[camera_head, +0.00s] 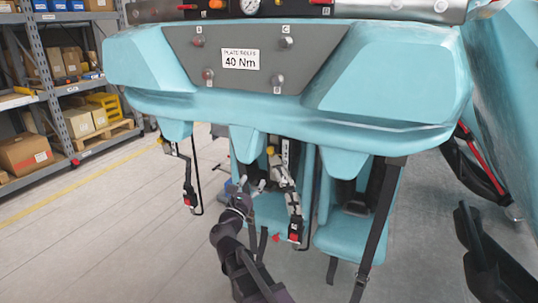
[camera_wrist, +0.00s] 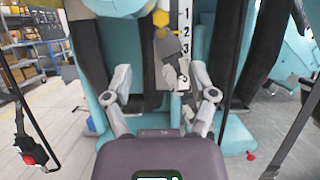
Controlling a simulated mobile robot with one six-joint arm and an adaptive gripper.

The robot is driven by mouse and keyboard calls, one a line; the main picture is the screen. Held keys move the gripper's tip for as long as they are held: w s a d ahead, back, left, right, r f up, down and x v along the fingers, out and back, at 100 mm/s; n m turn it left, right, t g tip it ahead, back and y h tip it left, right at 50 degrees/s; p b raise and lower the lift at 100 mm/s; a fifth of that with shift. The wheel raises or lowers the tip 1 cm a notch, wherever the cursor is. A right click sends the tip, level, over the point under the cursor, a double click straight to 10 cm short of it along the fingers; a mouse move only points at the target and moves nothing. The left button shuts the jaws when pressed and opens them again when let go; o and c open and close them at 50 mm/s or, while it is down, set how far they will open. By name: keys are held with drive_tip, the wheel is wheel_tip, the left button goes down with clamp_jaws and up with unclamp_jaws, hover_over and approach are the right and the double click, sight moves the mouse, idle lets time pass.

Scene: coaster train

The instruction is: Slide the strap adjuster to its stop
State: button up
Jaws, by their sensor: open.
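A webbing strap hangs at the middle seat, with a yellow piece (camera_head: 270,150) at its top and a red-and-black buckle (camera_head: 295,231) at its lower end. In the wrist view the yellow piece (camera_wrist: 161,18) is beside a white numbered scale (camera_wrist: 186,18). A dark grey piece (camera_wrist: 173,46) hangs below it, in front of the scale. I cannot tell for certain which piece is the strap adjuster. My gripper (camera_head: 254,186) is open and empty, left of the strap in the head view. In the wrist view its fingers (camera_wrist: 160,78) are spread, with the strap beyond them.
Teal seats (camera_head: 347,232) with black straps hang under the teal car body (camera_head: 290,110). Another strap with a red buckle (camera_head: 190,197) hangs at the left. Shelving with boxes (camera_head: 70,85) stands at the far left. The grey floor (camera_head: 120,235) at the lower left is clear.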

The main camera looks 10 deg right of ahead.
drive_tip(key=shift+w+d+r, duration=0.1)
drive_tip(key=p+x, duration=0.5)
drive_tip(key=x, duration=0.8)
drive_tip(key=shift+w+d, duration=0.15)
drive_tip(key=shift+w, duration=0.05)
drive_tip(key=shift+c, duration=0.2)
